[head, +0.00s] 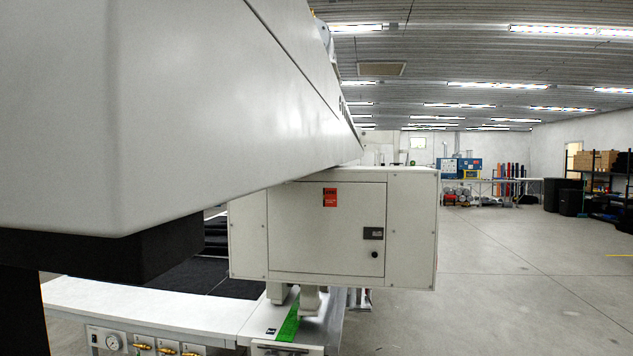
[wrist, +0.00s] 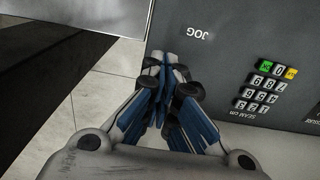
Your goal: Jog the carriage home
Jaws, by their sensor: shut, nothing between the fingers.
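In the wrist view my gripper (wrist: 168,62) is shut and empty, its blue-sided fingers together in front of a grey control panel (wrist: 230,55). In the head view a pale cabinet (head: 282,228), which may be the carriage, sits under the end of the long gantry beam (head: 215,110). A green strip (head: 289,322) lies beneath it. My gripper is not seen there.
A keypad (wrist: 264,86) with a green and a yellow key is right of my fingers. A pale ledge (head: 150,305) with a gauge (head: 113,342) and brass fittings runs below the beam. The floor (head: 530,270) to the right is open.

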